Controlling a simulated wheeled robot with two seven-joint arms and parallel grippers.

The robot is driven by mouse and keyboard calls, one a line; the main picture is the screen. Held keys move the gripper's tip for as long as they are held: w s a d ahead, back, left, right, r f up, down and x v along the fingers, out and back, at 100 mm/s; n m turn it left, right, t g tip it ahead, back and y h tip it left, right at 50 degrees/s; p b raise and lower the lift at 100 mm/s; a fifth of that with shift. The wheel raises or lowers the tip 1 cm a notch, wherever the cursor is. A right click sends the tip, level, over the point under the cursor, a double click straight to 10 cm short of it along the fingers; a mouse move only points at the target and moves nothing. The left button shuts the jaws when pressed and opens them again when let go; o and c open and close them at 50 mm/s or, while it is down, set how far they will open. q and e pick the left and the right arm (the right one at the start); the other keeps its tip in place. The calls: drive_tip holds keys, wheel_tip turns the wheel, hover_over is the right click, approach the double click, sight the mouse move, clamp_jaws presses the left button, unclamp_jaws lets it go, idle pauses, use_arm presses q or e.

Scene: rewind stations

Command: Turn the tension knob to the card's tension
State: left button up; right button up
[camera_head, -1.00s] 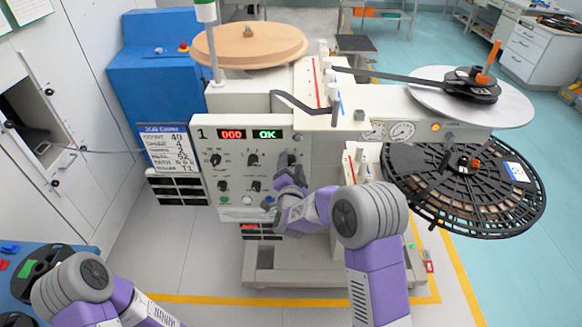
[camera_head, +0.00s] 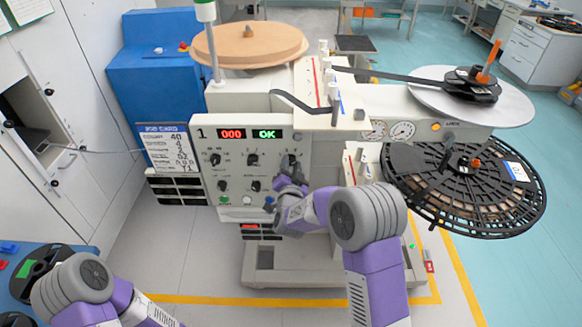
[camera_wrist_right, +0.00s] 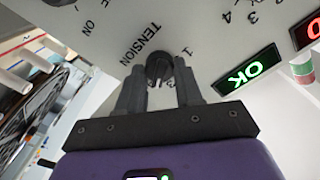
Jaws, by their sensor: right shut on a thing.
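The tension knob (camera_wrist_right: 158,66) is a dark round knob on the pale panel, with the word TENSION and the numbers 1 and 3 around it in the right wrist view. My right gripper (camera_wrist_right: 160,74) has its two dark fingers on either side of this knob and is shut on it. In the head view my right gripper (camera_head: 291,172) is at the panel's upper right knob and partly covers it. Which mark the knob points to is unclear. The job card (camera_head: 169,150) hangs left of the panel; its small text is hard to read. My left gripper is out of view.
The panel's displays (camera_head: 249,134) read 000 in red and OK in green. Other knobs (camera_head: 253,160) and a green button (camera_head: 224,200) sit close to the right gripper. A black reel (camera_head: 410,205) is at the right. The floor in front is clear.

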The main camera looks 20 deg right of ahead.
drive_tip(key=n, duration=0.3)
drive_tip(key=shift+n, duration=0.3)
drive_tip(key=n+p, duration=0.2)
drive_tip(key=n, duration=1)
drive_tip(key=shift+p, duration=0.35)
drive_tip(key=shift+n, duration=0.3)
drive_tip(key=o, duration=1)
drive_tip(key=shift+o, duration=0.2)
drive_tip(key=shift+a, duration=0.1)
